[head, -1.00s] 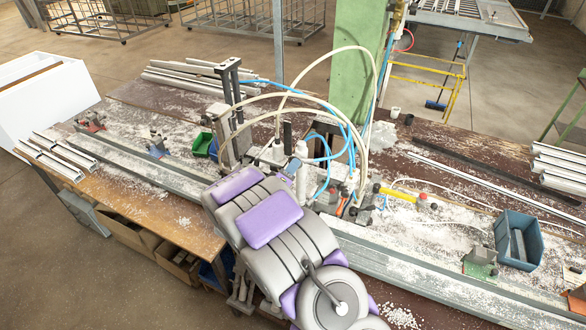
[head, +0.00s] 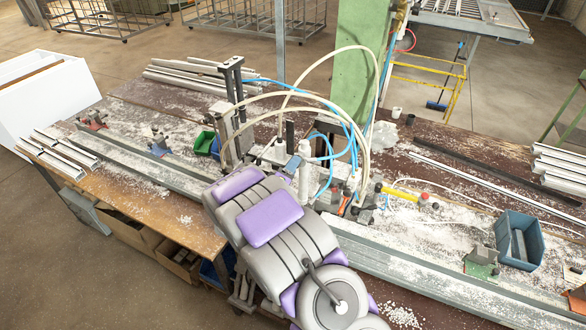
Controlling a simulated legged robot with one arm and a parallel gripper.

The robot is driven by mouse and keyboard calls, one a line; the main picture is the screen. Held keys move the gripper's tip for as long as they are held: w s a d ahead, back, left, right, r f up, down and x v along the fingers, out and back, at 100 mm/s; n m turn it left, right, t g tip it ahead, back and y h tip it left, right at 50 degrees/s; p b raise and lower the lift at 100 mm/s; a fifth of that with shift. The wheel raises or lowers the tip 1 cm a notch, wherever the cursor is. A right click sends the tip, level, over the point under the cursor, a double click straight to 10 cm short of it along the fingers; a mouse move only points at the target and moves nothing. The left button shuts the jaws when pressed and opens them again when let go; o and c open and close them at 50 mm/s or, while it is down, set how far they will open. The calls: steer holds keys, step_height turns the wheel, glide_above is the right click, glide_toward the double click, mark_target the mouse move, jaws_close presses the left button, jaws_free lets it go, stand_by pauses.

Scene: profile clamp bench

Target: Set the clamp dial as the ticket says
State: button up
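The clamp unit (head: 333,199) stands mid-bench, with a white cylinder (head: 304,172) and looping cream and blue hoses around it. A small grey-blue part (head: 293,166) shows just left of the cylinder; I cannot tell whether it is the dial. I cannot make out a ticket or any setting. My grey and purple arm covers the bench in front of the clamp.
Aluminium rails (head: 145,166) run along the bench, strewn with white chips. A blue bin (head: 519,257) stands at the right and a green bin (head: 204,143) at the left. A dark upright post (head: 228,100) and a green column (head: 356,60) rise near the clamp.

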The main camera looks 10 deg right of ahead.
steer(key=shift+a, duration=0.15)
steer(key=b+v, duration=0.3)
steer(key=v, duration=1.4)
steer(key=shift+a, duration=0.1)
steer(key=shift+a, duration=0.2)
